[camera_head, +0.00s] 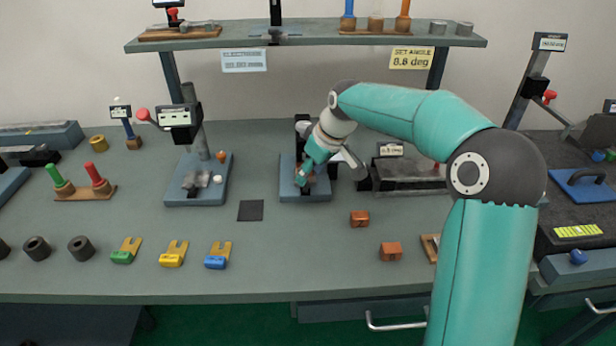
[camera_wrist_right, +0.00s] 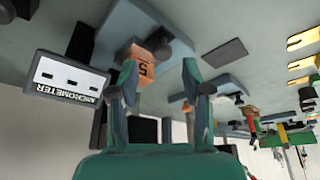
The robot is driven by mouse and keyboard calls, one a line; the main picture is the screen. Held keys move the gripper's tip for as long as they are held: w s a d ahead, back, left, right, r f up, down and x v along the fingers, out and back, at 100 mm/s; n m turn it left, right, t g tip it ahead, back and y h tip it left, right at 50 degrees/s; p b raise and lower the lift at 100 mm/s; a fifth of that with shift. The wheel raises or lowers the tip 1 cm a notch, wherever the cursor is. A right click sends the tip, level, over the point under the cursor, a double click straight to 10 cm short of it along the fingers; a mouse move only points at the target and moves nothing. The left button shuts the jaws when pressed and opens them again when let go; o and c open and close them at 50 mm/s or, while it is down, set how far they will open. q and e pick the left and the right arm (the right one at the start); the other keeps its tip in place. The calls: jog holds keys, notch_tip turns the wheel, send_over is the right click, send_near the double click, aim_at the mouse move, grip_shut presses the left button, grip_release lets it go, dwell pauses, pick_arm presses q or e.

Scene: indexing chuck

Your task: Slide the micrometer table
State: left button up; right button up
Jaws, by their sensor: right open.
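The micrometer stand's blue base (camera_head: 320,193) sits mid-table in the head view, largely covered by my right gripper (camera_head: 305,178). In the right wrist view the base (camera_wrist_right: 122,18) carries an orange block marked 5 (camera_wrist_right: 139,62), beside a dark round part (camera_wrist_right: 178,46). A display labelled MICROMETER (camera_wrist_right: 66,76) stands to the left there. My right gripper (camera_wrist_right: 160,78) is open, its fingers apart near the block. I cannot tell whether a finger touches it. The sliding table itself is not clearly visible. My left gripper is not in view.
A gauge stand on a blue base (camera_head: 180,198) stands to the left, with a dark square pad (camera_head: 250,210) between. Two copper blocks (camera_head: 359,218) (camera_head: 391,252) lie in front. A dark fixture (camera_head: 408,176) stands close on the right. Coloured forks (camera_head: 173,254) line the front.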

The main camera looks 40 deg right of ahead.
jog(key=v, duration=0.9)
jog(key=shift+f, duration=0.1)
